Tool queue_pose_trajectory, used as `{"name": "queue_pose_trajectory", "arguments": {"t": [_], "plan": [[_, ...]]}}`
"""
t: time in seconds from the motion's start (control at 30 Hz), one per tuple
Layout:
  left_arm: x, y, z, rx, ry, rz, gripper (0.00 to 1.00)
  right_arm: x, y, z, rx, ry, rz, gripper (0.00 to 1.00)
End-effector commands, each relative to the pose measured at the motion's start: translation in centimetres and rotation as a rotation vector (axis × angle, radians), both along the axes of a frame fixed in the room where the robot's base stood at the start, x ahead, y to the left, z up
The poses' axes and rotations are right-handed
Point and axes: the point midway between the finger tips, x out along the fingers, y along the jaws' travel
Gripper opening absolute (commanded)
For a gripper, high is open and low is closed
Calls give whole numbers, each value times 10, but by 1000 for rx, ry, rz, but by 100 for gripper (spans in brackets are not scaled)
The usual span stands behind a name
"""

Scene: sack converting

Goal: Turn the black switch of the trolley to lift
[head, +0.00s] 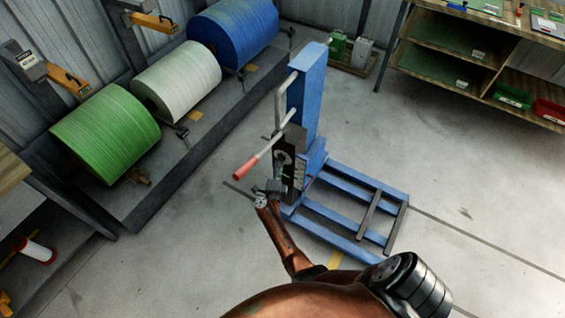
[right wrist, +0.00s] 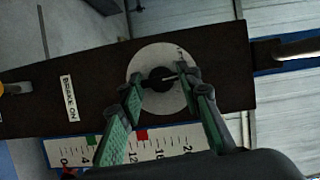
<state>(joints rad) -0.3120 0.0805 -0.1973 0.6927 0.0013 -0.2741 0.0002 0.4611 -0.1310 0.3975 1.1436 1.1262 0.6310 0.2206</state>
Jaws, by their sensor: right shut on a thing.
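The blue trolley (head: 308,95) stands on the floor in the middle of the head view, with a dark control panel on its near side. In the right wrist view the black switch (right wrist: 160,80) sits at the centre of a pale round plate (right wrist: 147,62) on the dark panel (right wrist: 100,85). My right gripper (head: 268,190) is at this panel. In the wrist view its two green-padded fingers (right wrist: 163,92) reach to either side of the switch and are shut on it. The lettering on the plate is too small to read. My left gripper is not in view.
A red-tipped handle (head: 246,168) juts out left of the trolley. Blue fork legs (head: 345,205) lie low to its right. Green, white and blue rolls (head: 105,133) stand on a grey plinth at the left. A shelf unit (head: 470,65) is at upper right. Floor at right is clear.

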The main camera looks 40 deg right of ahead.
Motion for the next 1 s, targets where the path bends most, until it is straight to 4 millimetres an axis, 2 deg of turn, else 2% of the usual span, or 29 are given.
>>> {"name": "queue_pose_trajectory", "arguments": {"t": [0.07, 0.37, 0.6, 1.0], "plan": [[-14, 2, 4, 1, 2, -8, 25, 0, 3, 1, -5, 32, 2, 7], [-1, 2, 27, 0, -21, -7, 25, 0, 4, 4, -59, 163, 3, 7], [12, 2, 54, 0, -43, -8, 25, 2, 5, 6, -139, 356, 5, 8], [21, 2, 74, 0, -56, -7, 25, 2, 5, 3, -242, 598, 6, 8]]}}
